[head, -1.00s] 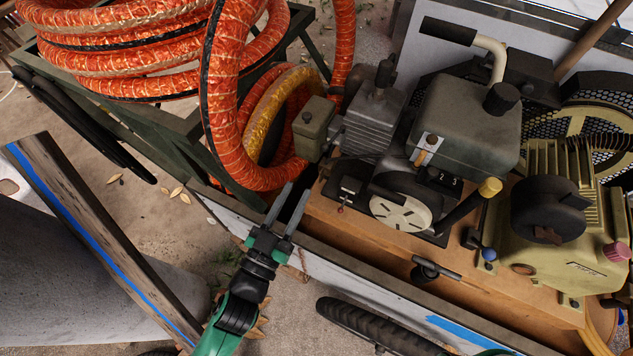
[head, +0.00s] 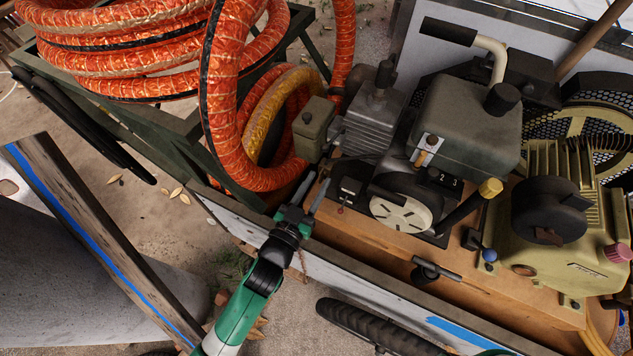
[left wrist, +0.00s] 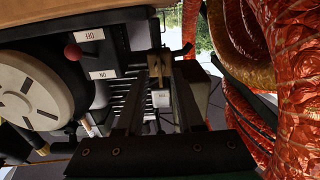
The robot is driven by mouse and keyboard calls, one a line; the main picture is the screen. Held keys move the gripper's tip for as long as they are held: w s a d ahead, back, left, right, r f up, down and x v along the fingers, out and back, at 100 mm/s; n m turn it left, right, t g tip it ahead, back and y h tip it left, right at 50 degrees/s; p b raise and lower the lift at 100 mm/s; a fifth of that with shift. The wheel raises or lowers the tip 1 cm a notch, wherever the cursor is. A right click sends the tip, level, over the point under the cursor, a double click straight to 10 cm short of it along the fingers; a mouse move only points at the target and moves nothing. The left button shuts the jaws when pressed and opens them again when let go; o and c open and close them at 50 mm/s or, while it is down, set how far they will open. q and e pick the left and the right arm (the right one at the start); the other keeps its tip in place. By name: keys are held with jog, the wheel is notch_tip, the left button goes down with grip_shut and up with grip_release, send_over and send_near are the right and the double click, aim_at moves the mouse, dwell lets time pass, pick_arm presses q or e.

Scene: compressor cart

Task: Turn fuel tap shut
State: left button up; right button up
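A small orange-brown lever on a pale plate (head: 424,152), on the near side of the grey tank (head: 465,125), looks like the fuel tap; I cannot be sure. My left gripper (head: 319,177) is open and empty, its fingers pointing at the engine's left end, left of and below that lever. In the left wrist view the two fingers (left wrist: 157,95) stand apart. A brownish fitting (left wrist: 160,65) shows beyond and between their tips, with no contact that I can make out.
A red-knobbed switch (left wrist: 73,51) with white labels and the round cream recoil cover (head: 401,212) are beside the gripper. A small olive box (head: 314,128) and orange hose (head: 228,110) crowd it on the left. The cart's front wall (head: 340,268) runs below.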

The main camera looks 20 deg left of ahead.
pick_arm(q)
jog(key=shift+w, duration=0.25)
grip_shut()
jog(key=shift+m, duration=0.4)
jog(key=m+p, duration=0.1)
jog(key=m, duration=0.2)
jog(key=shift+d+m, duration=0.1)
jog(key=shift+m, duration=0.2)
jog(key=m, duration=0.4)
jog(key=shift+m+p, duration=0.3)
jog(key=m, duration=0.4)
jog(key=shift+d+f, duration=0.1)
jog(key=shift+f, duration=0.05)
jog(key=m, duration=0.4)
jog(key=shift+f+m+p, duration=0.1)
jog(key=shift+m+p, duration=0.3)
